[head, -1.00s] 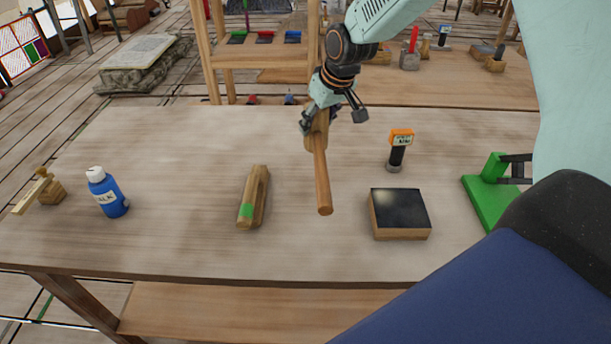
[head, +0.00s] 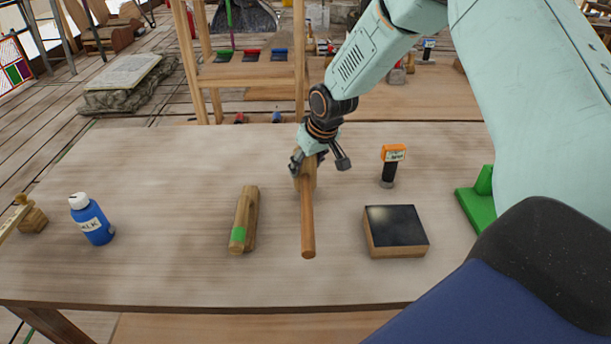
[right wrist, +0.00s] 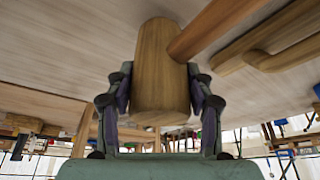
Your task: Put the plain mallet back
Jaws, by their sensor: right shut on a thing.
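The plain mallet (head: 308,222) is bare wood, with a thick barrel head and a round handle. My right gripper (head: 314,165) is shut on the mallet's head over the middle of the workbench. The handle points toward the near edge in the head view. In the right wrist view the head (right wrist: 160,80) sits between both fingers and the handle runs off to the upper right. I cannot tell whether the mallet touches the bench. My left gripper is not in view.
On the workbench (head: 150,270), a wooden piece with a green mark (head: 243,222) lies left of the mallet. A dark-topped block (head: 396,230) and an orange-topped tool (head: 391,166) are to the right. A blue bottle (head: 92,220) stands far left. A wooden rack (head: 250,75) stands behind.

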